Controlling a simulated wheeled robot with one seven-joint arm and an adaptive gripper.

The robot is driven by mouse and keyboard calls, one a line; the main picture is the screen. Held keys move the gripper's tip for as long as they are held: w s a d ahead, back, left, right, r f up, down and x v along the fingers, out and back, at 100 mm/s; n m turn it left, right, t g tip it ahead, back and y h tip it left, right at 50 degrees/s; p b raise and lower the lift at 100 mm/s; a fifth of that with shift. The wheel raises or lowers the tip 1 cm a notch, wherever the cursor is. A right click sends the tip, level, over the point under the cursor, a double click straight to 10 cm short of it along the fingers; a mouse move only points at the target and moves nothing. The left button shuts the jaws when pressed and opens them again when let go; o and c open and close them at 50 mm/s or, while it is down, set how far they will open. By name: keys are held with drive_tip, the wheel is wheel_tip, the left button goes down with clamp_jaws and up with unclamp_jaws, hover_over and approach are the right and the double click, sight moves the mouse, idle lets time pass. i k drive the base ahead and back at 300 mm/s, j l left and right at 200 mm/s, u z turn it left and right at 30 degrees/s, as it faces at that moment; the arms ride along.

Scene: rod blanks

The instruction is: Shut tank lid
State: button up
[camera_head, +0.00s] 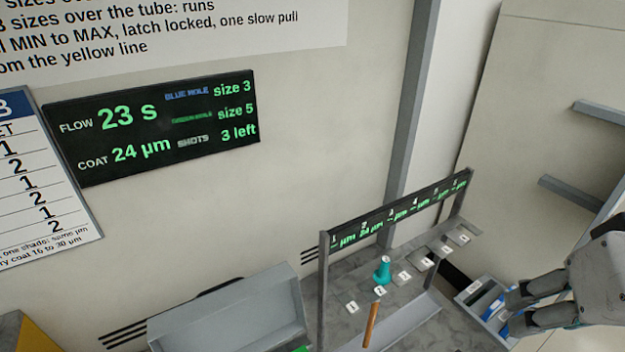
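My gripper (512,314) is at the lower right, its two fingers apart with a gap between them. It shows nothing clearly held. It is in front of or over a small grey tray (462,298) with blue items; I cannot tell the height between them. A grey box-like form with a slanted panel (240,312) stands at the bottom left, cut off by the picture edge. It may be the tank with its lid, but I cannot tell for sure. My gripper is well to the right of it, not touching it.
A grey rack with a dark display bar (395,213) stands between the box and my gripper. Numbered tags, a teal bottle-like piece (382,270) and a brown rod (371,324) are at it. A wall screen (155,125) hangs behind. Grey bars (580,193) jut out at right.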

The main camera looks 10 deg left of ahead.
sight(257, 311)
drive_tip(key=k+j+u, duration=0.15)
drive_tip(key=u, duration=0.3)
drive_tip(key=k+j+u, duration=0.1)
drive_tip(key=u, duration=0.3)
drive_tip(key=i+j+u, duration=0.15)
